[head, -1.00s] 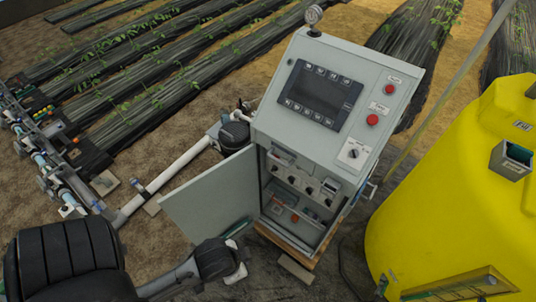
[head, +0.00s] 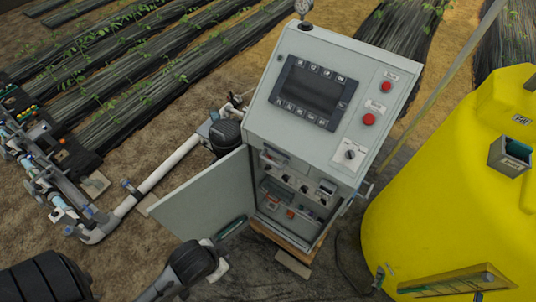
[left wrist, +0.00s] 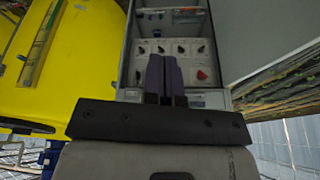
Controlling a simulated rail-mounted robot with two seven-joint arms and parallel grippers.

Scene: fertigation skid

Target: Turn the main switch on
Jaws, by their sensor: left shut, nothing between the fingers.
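The grey control cabinet (head: 245,160) stands in the middle of the head view with its door (head: 205,200) open to the left. A red rotary knob (left wrist: 202,75) shows inside it in the left wrist view, beside a row of dark knobs (left wrist: 180,49); I cannot read its label or setting. A black selector knob (head: 349,153) sits on the sloped console. My left gripper (left wrist: 164,62) is shut and empty, pointing into the cabinet opening, apart from the red knob sideways in the picture. In the head view its fingers are hidden. My right gripper is out of view.
Two red buttons (head: 369,119) and a dark screen (head: 308,92) are on the console. A yellow tank (head: 450,200) stands close at the right. Pipes (head: 165,170) run on the ground at the left. The open door bounds the cabinet's left side.

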